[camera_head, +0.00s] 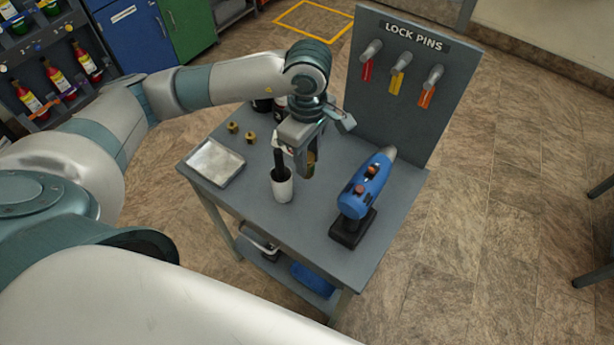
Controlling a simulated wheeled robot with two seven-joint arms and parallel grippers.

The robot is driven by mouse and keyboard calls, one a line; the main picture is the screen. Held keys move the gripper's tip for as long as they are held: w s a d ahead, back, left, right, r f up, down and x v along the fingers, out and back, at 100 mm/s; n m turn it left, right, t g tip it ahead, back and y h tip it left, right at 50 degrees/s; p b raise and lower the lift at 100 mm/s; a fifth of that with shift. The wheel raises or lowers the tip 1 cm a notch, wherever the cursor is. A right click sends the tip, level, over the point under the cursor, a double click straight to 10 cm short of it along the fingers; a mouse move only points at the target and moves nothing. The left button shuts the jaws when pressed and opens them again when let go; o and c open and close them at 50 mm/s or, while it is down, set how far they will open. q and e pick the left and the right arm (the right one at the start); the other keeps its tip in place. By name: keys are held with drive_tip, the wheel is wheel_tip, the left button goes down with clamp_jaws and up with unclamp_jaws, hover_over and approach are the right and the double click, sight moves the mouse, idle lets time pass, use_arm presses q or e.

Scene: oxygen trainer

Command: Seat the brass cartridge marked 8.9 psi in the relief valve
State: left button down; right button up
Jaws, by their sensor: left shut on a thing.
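My left gripper (297,165) is over the middle of the grey table, pointing down. It is shut on a brass cartridge (311,161), which shows partly between its fingers, above the tabletop. Two more brass cartridges (233,127) (250,137) stand apart on the table to the left. The markings on all of them are too small to read. I cannot clearly make out a relief valve; part of the table behind the gripper is hidden. My right gripper is not in view.
A white cup (282,187) stands just below the gripper. A blue drill-shaped device (368,187) on a black base stands to the right. A metal tray (214,163) lies at left. A LOCK PINS panel (410,95) rises behind. Dark containers (262,106) stand at the back.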

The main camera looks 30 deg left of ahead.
use_arm(q)
drive_tip(key=shift+f+p, duration=0.55)
drive_tip(key=shift+f, duration=2.15)
drive_tip(key=shift+f, duration=0.1)
wheel_tip(320, 180, down, 4)
drive_tip(key=shift+r+p, duration=0.2)
drive_tip(key=shift+p, duration=0.5)
drive_tip(key=shift+f, duration=0.35)
drive_tip(key=shift+f, duration=0.15)
drive_tip(key=c, duration=1.4)
unclamp_jaws()
